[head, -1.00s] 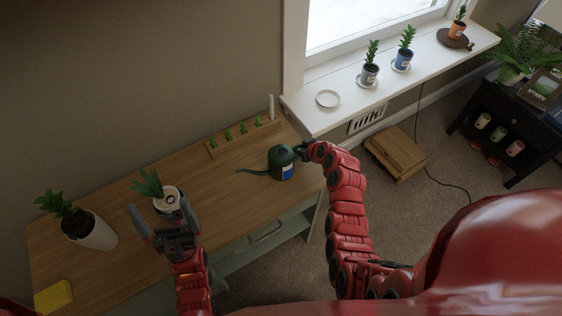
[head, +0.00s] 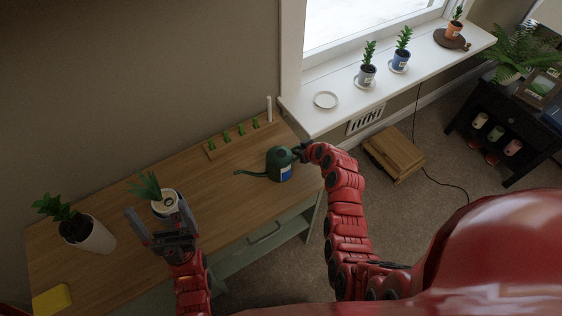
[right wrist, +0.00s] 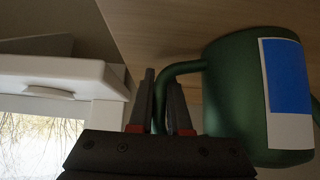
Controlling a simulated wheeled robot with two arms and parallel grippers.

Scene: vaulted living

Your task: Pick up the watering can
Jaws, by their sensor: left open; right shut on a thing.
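The dark green watering can (head: 281,167) with a blue and white label is at the right end of the wooden desk (head: 222,205), its spout pointing left. My right gripper (head: 300,152) is at the can's handle side. In the right wrist view, my right gripper's fingers (right wrist: 167,100) are shut on the handle of the can (right wrist: 235,95). I cannot tell whether the can's base touches the desk. My left gripper (head: 158,227) is open and empty, in front of a white potted plant (head: 166,204) in the head view.
A larger white potted plant (head: 95,236) and a yellow block (head: 52,299) are at the desk's left. A wooden strip with small green plants (head: 227,139) lies along the back. The white windowsill (head: 345,108) holds a saucer (head: 326,100) and several pots.

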